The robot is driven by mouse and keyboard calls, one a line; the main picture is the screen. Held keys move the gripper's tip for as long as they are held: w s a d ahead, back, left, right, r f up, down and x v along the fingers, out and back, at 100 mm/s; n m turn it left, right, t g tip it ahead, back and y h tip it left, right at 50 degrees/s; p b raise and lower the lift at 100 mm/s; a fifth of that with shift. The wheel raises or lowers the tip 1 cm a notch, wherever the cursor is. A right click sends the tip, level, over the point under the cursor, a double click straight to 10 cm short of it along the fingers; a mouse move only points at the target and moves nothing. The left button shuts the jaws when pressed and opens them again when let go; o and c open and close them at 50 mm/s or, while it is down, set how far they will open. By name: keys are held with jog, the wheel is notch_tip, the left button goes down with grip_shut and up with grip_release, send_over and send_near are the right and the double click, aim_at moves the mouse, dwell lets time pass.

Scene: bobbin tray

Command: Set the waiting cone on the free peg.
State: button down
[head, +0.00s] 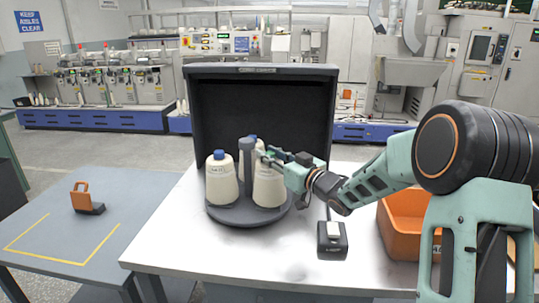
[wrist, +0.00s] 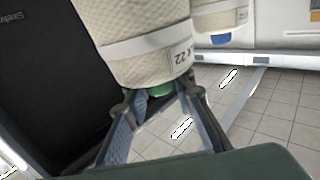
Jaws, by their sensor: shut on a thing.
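My gripper (head: 264,157) reaches in from the right over a round dark tray (head: 240,217) on the white table. It is shut on the green tip of a cream cone (head: 269,187), at the tray's right front. In the wrist view the gripper (wrist: 158,95) pinches this cone (wrist: 150,55), which carries a printed label band. I cannot tell whether its base touches the tray. A cream cone with a blue tip (head: 222,183) stands at the tray's left. Another blue-tipped cone (head: 259,143) is at the back, mostly hidden. A grey post (head: 246,165) rises at the tray's middle.
A dark hood (head: 262,72) stands behind the tray. An orange bin (head: 400,225) and a small black box (head: 332,243) are on the right of the table. An orange-handled object (head: 86,198) sits on the grey side table at left, near yellow lines.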

jog(key=shift+f, duration=0.15)
jog(key=c, duration=1.5)
grip_release()
jog(key=shift+c, duration=0.2)
jog(key=shift+f, duration=0.1)
jog(key=v, duration=1.2)
